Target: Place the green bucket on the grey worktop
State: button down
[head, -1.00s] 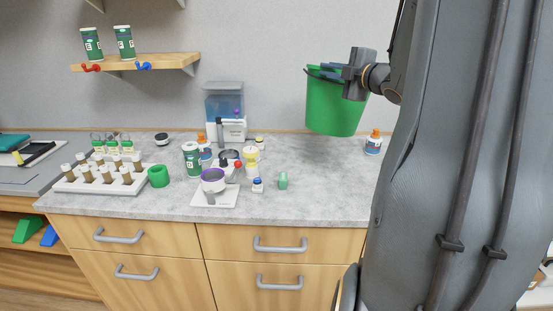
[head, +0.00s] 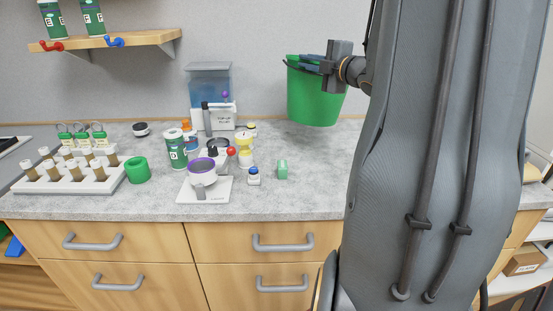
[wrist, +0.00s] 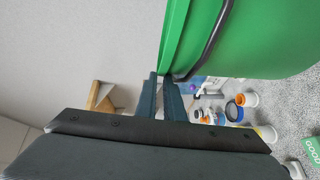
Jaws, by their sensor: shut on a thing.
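The green bucket (head: 314,97) hangs upright in the head view, over the back right part of the grey worktop (head: 315,203). My gripper (head: 326,66) is at the bucket's upper right side and is shut on it near the rim. In the wrist view the bucket (wrist: 265,35) fills the upper right, with its dark handle across it, and my gripper's fingertips (wrist: 165,82) meet its rim. The bucket's base appears to be above the worktop; the exact gap is hard to tell.
A wooden shelf (head: 110,41) is on the wall. The worktop's front right is clear.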

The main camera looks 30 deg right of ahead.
aim_at(297, 98)
jog(key=f, duration=1.2)
jog(key=shift+w, duration=0.3)
jog(key=c, duration=2)
grip_release()
jog(key=shift+f, duration=0.1)
jog(key=shift+o, duration=0.7)
jog(key=shift+s+d, duration=0.1)
jog(key=shift+s, duration=0.2)
jog(key=s+b, duration=0.2)
jog(key=s, duration=0.9)
jog(key=shift+s+r, duration=0.2)
jog(key=shift+r, duration=0.15)
